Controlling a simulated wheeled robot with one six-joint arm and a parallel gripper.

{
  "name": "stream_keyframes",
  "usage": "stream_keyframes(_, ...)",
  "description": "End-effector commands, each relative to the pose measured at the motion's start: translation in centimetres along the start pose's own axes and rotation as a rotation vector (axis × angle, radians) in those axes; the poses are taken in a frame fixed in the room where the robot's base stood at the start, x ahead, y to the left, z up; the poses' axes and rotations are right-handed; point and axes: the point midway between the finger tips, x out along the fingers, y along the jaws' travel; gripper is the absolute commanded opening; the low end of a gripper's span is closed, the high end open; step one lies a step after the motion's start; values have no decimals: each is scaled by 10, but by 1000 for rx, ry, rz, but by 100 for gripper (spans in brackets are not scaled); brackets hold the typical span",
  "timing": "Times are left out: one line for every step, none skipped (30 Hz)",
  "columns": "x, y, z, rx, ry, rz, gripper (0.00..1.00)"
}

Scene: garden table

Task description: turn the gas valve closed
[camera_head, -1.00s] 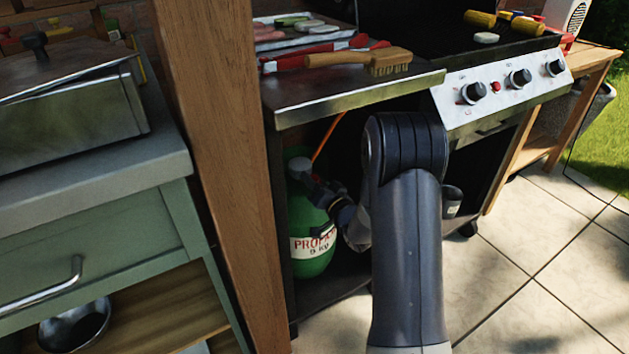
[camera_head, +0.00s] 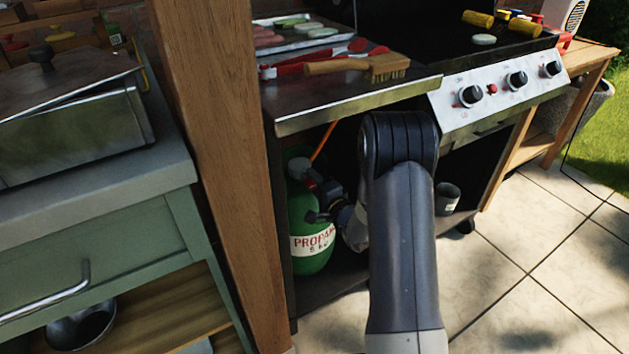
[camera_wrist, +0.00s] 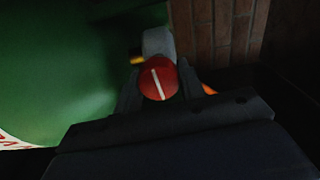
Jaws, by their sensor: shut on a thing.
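The green propane bottle (camera_head: 310,228) stands upright on the lower shelf inside the grill cart. Its gas valve knob (camera_wrist: 158,82) is round and red with a white line across its face. In the wrist view that line runs near upright, its top tipped left. My gripper (camera_head: 317,196) is at the bottle's top; in the wrist view its two fingers (camera_wrist: 158,90) are shut on the knob, one at each side. In the head view the knob is mostly hidden by the fingers. The bottle's left side fills the left of the wrist view.
An orange hose (camera_head: 324,142) rises from the bottle's top. A wooden post (camera_head: 215,150) stands close left of the cart. The steel side shelf (camera_head: 345,100) overhangs the bottle. A small can (camera_head: 448,198) stands right of my arm on the lower shelf.

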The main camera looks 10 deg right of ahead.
Motion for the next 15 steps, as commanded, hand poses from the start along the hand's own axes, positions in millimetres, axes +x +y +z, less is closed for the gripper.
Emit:
stream_keyframes(0, -1, 0, 17, 1, -1, 15)
stream_keyframes(0, -1, 0, 27, 1, -1, 15)
stream_keyframes(0, 0, 0, 39, 1, -1, 15)
stream_keyframes(0, 0, 0, 46, 1, -1, 15)
stream_keyframes(0, 0, 0, 53, 1, -1, 15)
stream_keyframes(0, 0, 0, 62, 1, -1, 15)
stream_keyframes(0, 0, 0, 66, 1, -1, 15)
stream_keyframes(0, 0, 0, 70, 1, -1, 15)
stream_keyframes(0, 0, 0, 74, 1, -1, 15)
stream_keyframes(0, 0, 0, 76, 1, -2, 15)
stream_keyframes(0, 0, 0, 78, 1, -2, 15)
stream_keyframes(0, 0, 0, 79, 1, -2, 15)
stream_keyframes(0, 0, 0, 80, 1, -2, 15)
stream_keyframes(0, 0, -1, 80, 1, -2, 15)
stream_keyframes(0, 0, -1, 80, 1, -2, 15)
